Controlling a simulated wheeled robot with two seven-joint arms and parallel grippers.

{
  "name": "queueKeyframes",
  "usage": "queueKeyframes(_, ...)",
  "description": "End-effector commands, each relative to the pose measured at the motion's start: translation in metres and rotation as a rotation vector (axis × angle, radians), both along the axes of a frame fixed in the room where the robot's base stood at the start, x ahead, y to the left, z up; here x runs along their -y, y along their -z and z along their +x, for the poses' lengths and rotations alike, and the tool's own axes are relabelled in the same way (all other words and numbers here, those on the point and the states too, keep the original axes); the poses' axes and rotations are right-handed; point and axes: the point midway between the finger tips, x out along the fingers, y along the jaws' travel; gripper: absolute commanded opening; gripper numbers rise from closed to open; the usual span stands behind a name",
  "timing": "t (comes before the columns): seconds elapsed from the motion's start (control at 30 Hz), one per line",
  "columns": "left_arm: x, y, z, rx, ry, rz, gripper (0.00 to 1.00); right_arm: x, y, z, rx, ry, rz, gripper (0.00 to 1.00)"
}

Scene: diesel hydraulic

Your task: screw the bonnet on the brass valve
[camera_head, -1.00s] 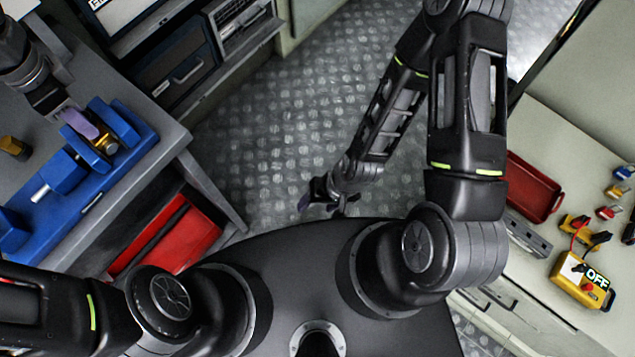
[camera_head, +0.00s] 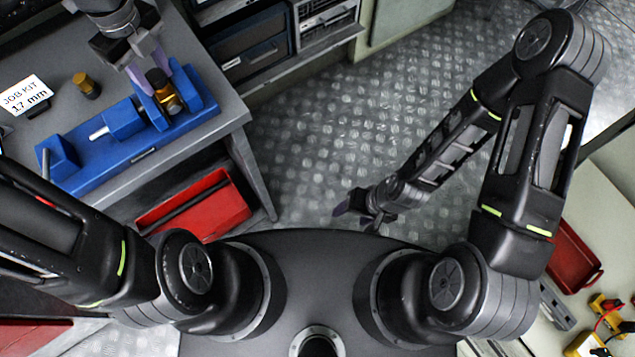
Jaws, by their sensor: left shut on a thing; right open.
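The brass valve (camera_head: 174,104) sits between the jaws of a blue vise (camera_head: 102,155) on the bench at the left. My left gripper (camera_head: 152,84) comes down from the top with purple fingers and is shut on a dark-topped piece, apparently the bonnet (camera_head: 157,78). The piece is right at the top of the valve; I cannot tell whether it is seated in it. The fingers partly hide both. My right gripper (camera_head: 368,208) is open and empty, low over the floor in the middle, far from the vise.
A small brass and dark part (camera_head: 86,85) and a card reading "JOB KIT 17 mm" (camera_head: 25,96) are on the bench. A red drawer (camera_head: 205,210) is below. A red tray (camera_head: 572,256) lies on the right counter. The floor between is clear.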

Motion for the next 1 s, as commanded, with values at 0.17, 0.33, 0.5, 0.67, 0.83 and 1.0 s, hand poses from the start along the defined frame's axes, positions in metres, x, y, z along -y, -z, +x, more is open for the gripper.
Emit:
queueKeyframes(0.17,-0.0001,0.0003,0.0001,0.000,0.328,0.000,0.03,0.0000,0.0000,0.0000,0.000,0.000,0.000,0.60)
queueKeyframes(0.33,0.0002,0.0004,0.0002,0.000,0.584,0.000,0.03,0.0000,0.0000,0.0000,0.000,0.000,0.000,0.60)
queueKeyframes(0.5,0.0000,0.0005,0.0001,0.000,0.650,0.000,0.03,0.0000,0.0000,0.0000,0.000,0.000,0.000,0.60)
queueKeyframes(0.67,0.0000,0.0004,0.0001,0.000,0.647,0.000,0.36,0.0000,0.0000,0.0000,0.000,0.000,0.000,0.60)
queueKeyframes(0.83,0.0000,0.0004,0.0001,0.000,0.646,0.000,0.50,0.0000,0.0000,0.0001,0.000,0.000,0.000,0.60)
queueKeyframes(1.0,0.0000,0.0004,0.0001,0.000,0.645,0.000,0.51,0.0000,0.0000,0.0001,0.000,0.000,0.000,0.60)
